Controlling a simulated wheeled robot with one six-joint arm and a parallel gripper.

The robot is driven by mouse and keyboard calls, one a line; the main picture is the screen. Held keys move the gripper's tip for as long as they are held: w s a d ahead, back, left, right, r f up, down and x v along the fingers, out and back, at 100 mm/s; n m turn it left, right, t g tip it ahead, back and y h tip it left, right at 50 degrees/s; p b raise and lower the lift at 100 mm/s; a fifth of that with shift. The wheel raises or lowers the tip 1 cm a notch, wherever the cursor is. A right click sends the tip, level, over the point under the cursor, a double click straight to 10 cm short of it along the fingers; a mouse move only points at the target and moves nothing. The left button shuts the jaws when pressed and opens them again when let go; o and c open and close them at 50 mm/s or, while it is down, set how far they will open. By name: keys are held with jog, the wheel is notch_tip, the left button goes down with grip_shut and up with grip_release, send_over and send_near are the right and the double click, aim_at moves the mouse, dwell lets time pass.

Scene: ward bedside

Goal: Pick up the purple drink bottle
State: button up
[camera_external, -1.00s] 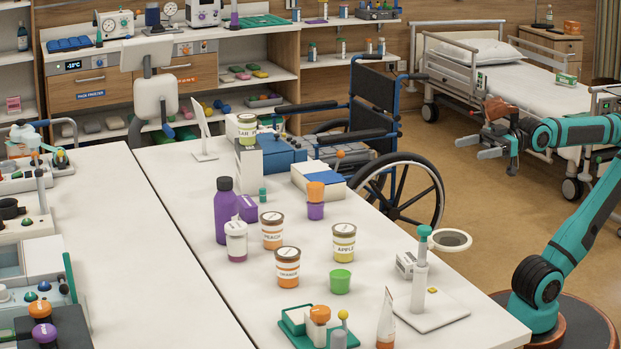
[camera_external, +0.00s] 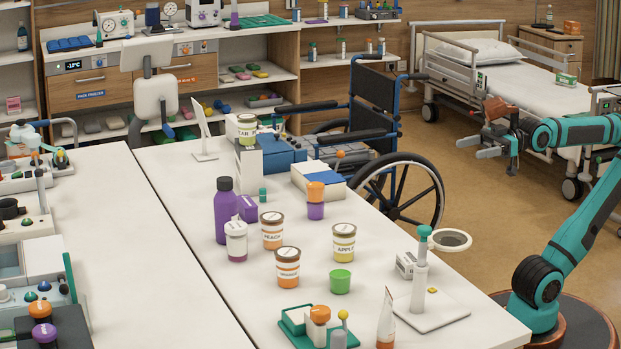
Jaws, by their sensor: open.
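The purple drink bottle (camera_external: 225,214) stands upright on the white table, left of its middle, with a dark cap. A white jar with purple at its base stands just in front and hides a little of its lower right side. My gripper (camera_external: 484,148) is open and empty at the right, up in the air beyond the table's right edge. It is far from the bottle, with the jars and the wheelchair side between them in the picture.
Close to the bottle are a purple box (camera_external: 247,208), the white-purple jar (camera_external: 236,241) and the peach jar (camera_external: 272,231). Apple (camera_external: 343,243) and orange-labelled (camera_external: 287,267) jars, a green cup (camera_external: 340,281) and a white stand (camera_external: 420,285) lie toward my arm. A wheelchair (camera_external: 385,140) stands behind.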

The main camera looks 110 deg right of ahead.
jog(key=w+d+r+g+h, duration=0.15)
jog(key=w+d+r, duration=0.25)
jog(key=w, duration=0.5)
jog(key=w+d+r+g, duration=0.3)
jog(key=w, duration=0.5)
jog(key=w+d+r+g, duration=0.2)
jog(key=w+d+r, duration=0.2)
jog(key=w, duration=0.5)
jog(key=g+y, duration=0.1)
jog(key=g, duration=0.6)
send_over(225, 179)
jog(key=s, duration=0.6)
notch_tip(225, 179, down, 8)
jog(key=shift+m+t, duration=0.3)
jog(key=shift+t, duration=0.05)
jog(key=x, duration=1.7)
jog(key=shift+s+a+f, duration=0.1)
jog(key=shift+a+f, duration=0.15)
jog(key=shift+a, duration=0.05)
grip_shut()
